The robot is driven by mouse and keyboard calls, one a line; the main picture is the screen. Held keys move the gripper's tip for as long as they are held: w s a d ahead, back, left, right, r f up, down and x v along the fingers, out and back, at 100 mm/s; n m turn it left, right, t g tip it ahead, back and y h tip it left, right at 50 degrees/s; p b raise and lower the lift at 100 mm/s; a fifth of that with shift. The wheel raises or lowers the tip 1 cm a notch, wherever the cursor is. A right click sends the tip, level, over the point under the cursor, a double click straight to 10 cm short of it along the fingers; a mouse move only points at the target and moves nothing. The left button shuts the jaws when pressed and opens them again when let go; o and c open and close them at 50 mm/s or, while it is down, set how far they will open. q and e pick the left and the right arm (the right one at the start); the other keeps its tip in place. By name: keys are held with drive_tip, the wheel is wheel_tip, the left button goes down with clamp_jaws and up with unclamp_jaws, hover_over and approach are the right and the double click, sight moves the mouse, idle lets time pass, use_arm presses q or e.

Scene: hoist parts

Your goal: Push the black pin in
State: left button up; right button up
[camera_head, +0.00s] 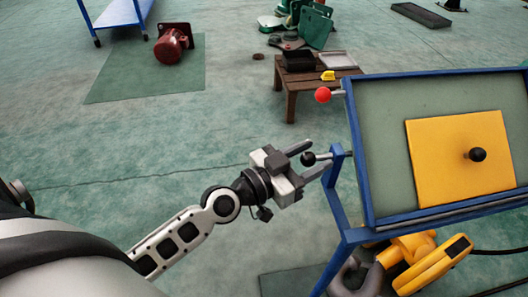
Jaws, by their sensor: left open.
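The black pin (308,159) has a round black knob on a thin rod at the left side of the blue-framed stand (337,190). My left gripper (319,154) comes in from the left, open, with one finger above and one below the knob in the picture. The knob appears between the fingers; whether either touches it I cannot tell. A similar pin with a red knob (323,95) sticks out higher on the same side. My right gripper is not in view.
A yellow plate (440,165) with a black knob (477,155) lies on the stand's panel. A yellow and grey hoist part (425,265) is below the stand. A small wooden table (291,84) stands behind. The floor to the left is mostly clear.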

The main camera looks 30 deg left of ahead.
use_arm(q)
drive_tip(key=b+v, duration=0.4)
drive_tip(key=v, duration=1.1)
drive_tip(key=shift+s+b, duration=0.3)
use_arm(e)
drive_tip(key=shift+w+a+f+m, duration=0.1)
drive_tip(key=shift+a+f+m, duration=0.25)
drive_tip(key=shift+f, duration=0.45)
use_arm(q)
drive_tip(key=shift+a, duration=0.1)
drive_tip(key=d+f+n+g+y+p, duration=0.1)
drive_tip(key=d+f+n+g+y, duration=0.1)
drive_tip(key=f, duration=0.6)
drive_tip(key=d+f+n+g+y, duration=0.1)
drive_tip(key=d+f+g+y, duration=0.2)
drive_tip(key=f, duration=0.6)
drive_tip(key=shift+d+n+p, duration=0.35)
drive_tip(key=shift+d+n, duration=0.05)
drive_tip(key=shift+d, duration=0.05)
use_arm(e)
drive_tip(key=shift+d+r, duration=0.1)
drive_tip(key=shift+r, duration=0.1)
use_arm(q)
drive_tip(key=shift+w, duration=0.1)
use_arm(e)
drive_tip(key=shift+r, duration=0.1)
